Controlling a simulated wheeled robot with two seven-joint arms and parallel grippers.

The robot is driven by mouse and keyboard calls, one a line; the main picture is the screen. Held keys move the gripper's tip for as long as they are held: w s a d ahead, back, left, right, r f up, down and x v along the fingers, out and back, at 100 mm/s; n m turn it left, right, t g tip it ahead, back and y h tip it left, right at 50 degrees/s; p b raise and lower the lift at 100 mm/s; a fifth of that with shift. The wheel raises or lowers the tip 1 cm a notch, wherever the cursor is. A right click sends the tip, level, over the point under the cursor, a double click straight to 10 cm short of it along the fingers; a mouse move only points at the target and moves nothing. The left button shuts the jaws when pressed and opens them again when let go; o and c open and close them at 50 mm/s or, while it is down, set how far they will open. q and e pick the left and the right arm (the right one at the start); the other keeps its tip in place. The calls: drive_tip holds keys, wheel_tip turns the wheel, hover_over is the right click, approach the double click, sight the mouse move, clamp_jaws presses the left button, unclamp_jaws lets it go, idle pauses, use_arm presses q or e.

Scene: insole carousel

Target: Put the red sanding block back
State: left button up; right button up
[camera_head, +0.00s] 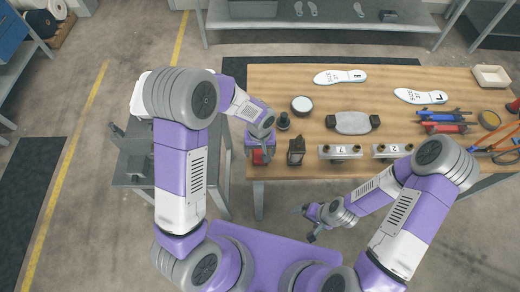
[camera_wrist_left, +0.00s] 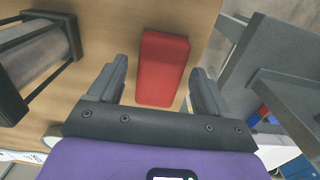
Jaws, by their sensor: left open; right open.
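The red sanding block (camera_wrist_left: 163,68) lies on the wooden tabletop near its edge in the left wrist view. In the head view, part of the red block (camera_head: 257,157) shows beneath my left gripper (camera_head: 258,143) at the table's near left corner. In the left wrist view, my left gripper (camera_wrist_left: 160,88) is open, with one finger on each side of the block. Gaps show between the fingers and the block, and I cannot tell the height above it. My right gripper (camera_head: 305,223) is open and empty, in front of the table's near edge.
A dark framed holder (camera_head: 296,151) stands just right of the block; it also shows in the left wrist view (camera_wrist_left: 35,55). A black knob (camera_head: 283,121), a round white-topped tin (camera_head: 302,105) and a grey pad (camera_head: 352,122) are beyond. A grey cart (camera_head: 130,160) stands left of the table.

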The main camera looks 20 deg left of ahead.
sight(260, 152)
use_arm(q)
drive_tip(key=shift+r, duration=0.15)
wheel_tip(260, 152, up, 12)
drive_tip(key=p, duration=0.2)
use_arm(e)
wheel_tip(260, 152, up, 2)
drive_tip(key=shift+r, duration=0.1)
drive_tip(key=shift+s, duration=0.1)
